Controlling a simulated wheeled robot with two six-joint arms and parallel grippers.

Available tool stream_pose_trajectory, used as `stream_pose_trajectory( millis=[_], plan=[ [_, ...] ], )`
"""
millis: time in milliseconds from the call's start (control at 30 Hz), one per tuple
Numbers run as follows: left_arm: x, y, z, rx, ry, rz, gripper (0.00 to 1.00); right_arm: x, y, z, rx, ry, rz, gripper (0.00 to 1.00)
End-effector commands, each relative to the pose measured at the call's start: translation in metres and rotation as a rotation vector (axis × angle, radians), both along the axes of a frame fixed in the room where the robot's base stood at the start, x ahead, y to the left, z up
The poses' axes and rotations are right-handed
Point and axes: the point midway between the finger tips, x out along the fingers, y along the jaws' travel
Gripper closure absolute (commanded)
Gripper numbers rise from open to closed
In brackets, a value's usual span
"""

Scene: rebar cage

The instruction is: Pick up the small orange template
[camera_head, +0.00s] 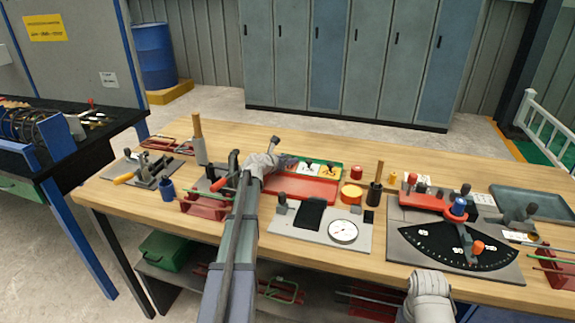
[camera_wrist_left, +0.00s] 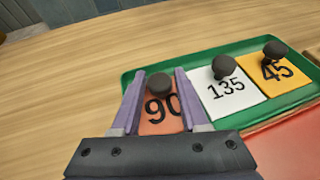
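The small orange template (camera_wrist_left: 160,118), marked 90 with a dark round knob, lies at the left end of the green tray (camera_wrist_left: 128,83) in the left wrist view. My left gripper (camera_wrist_left: 161,82) is over it, with one finger on each side of the knob. The fingers look apart from the knob, so the gripper is open. In the head view my left gripper (camera_head: 285,160) covers the orange template. My right gripper is not in view.
A white template (camera_wrist_left: 226,97) marked 135 and a yellow template (camera_wrist_left: 268,76) marked 45 sit beside it, each with a knob. A red tray area (camera_head: 300,188) lies in front. A dial gauge (camera_head: 343,231) and black angle plate (camera_head: 455,247) are nearer.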

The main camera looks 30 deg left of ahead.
Motion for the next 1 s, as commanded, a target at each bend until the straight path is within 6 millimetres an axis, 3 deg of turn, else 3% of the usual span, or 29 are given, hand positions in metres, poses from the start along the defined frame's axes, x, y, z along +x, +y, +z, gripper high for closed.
stream_pose_trajectory(
  millis=[33,367,1000],
  plan=[
    [-0.0001,0.0002,0.0,0.0,0.0,0.0,0.63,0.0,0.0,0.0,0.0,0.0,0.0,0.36],
    [-0.0002,0.0002,0.0,0.0,0.0,0.0,1.0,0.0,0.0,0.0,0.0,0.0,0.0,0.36],
    [-0.0002,0.0003,0.0011,0.0,0.0,0.0,1.0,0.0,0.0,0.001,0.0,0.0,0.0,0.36]
  ],
)
